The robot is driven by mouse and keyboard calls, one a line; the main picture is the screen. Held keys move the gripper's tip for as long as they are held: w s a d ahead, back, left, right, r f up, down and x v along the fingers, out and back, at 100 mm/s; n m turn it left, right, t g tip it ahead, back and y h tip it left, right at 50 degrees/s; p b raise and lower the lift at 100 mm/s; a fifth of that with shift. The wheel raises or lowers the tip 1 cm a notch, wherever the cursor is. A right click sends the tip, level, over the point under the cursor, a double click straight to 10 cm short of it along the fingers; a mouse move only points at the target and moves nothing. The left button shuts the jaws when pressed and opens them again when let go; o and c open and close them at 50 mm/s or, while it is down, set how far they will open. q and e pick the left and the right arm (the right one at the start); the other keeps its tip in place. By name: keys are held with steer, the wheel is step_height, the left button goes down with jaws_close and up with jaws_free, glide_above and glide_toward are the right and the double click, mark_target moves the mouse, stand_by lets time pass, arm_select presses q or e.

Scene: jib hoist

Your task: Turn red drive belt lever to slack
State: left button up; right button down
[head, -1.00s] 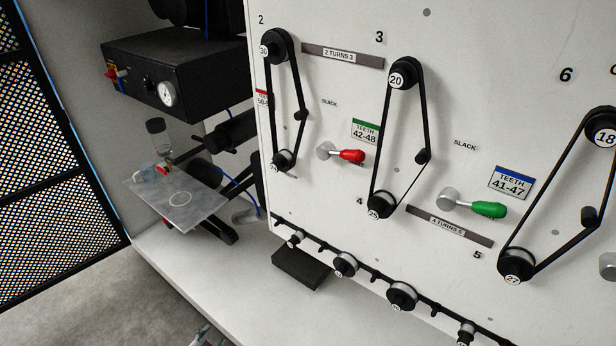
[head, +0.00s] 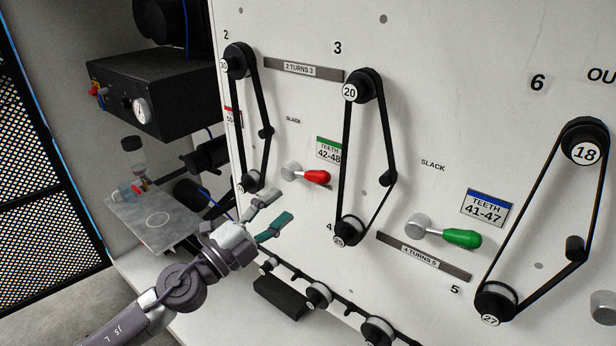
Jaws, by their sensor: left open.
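The red drive belt lever (head: 317,177) sits on the white panel, with its grey hub at its left end and its red grip pointing right and slightly down. A SLACK label (head: 293,120) is above it. The belt (head: 264,115) runs to its left between a numbered upper pulley and a lower pulley. My left gripper (head: 279,210) is open and empty, below and left of the red lever, apart from it in the picture. Its fingers point up and right toward the panel. My right gripper is not in view.
A green lever (head: 460,237) and a second belt loop (head: 373,150) are to the right. Below runs a row of small rollers (head: 318,296) above a black block (head: 279,297). A black box with a gauge (head: 150,95) and a metal plate (head: 158,220) stand at left.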

mark_target(311, 180)
arm_select(q)
steer(key=p+x, duration=0.1)
steer(key=x, duration=0.7)
steer(key=shift+w+d+r+p, duration=0.1)
steer(key=shift+w+d+p, duration=0.25)
steer(key=shift+w, duration=0.1)
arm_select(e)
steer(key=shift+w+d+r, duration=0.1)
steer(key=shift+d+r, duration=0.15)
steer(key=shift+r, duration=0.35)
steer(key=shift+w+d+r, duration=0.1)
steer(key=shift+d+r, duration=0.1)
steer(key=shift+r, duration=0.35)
arm_select(q)
jaws_close()
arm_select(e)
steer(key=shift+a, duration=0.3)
